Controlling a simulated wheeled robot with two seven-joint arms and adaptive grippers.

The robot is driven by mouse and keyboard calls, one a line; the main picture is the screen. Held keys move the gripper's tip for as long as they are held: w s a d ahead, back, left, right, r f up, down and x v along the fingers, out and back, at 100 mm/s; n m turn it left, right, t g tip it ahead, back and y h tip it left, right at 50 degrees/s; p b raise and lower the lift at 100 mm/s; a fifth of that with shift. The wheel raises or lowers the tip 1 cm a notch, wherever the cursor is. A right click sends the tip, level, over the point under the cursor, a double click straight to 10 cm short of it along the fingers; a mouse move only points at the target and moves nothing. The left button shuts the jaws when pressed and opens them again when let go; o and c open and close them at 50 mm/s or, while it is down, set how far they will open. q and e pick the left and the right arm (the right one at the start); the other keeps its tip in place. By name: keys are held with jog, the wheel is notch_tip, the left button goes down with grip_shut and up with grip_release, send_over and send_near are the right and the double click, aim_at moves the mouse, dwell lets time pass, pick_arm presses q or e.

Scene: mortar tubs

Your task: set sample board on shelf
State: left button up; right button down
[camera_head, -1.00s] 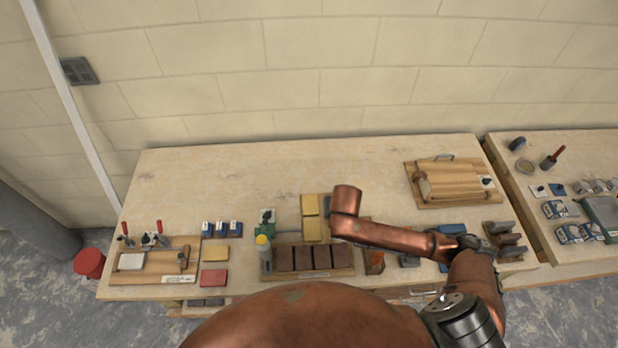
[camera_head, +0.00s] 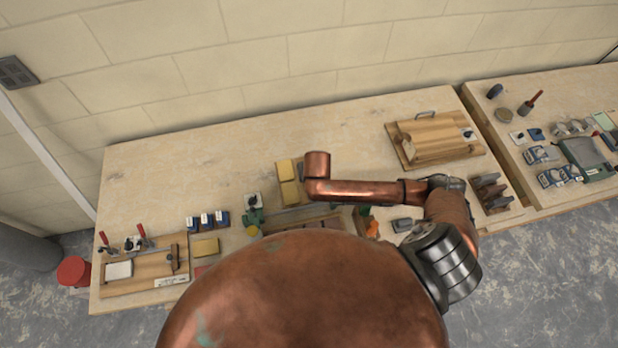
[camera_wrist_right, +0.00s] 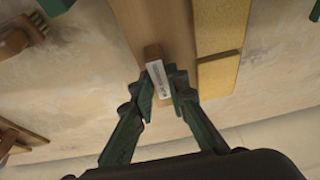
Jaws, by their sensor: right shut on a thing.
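In the right wrist view my right gripper (camera_wrist_right: 158,88) has its green fingers closed on a small brown-tipped piece with a white label (camera_wrist_right: 159,78). This piece lies over a wide wooden board (camera_wrist_right: 155,22) and seems to be part of it; I take this for the sample board. Yellow blocks (camera_wrist_right: 218,80) lie along the board's right side there. My left gripper is not in view. I cannot make out the shelf.
A wooden board with clamps (camera_head: 145,272) lies at the bench's left end. Blue-and-white boxes (camera_head: 206,219) stand beside it. A wooden board with a handle (camera_head: 436,132) lies back right. A second bench (camera_head: 520,110) adjoins on the right. The bench's back left is clear.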

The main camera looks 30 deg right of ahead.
jog(key=shift+f, duration=1.45)
jog(key=shift+s, duration=0.1)
jog(key=c, duration=1.9)
grip_release()
jog(key=shift+f, duration=0.1)
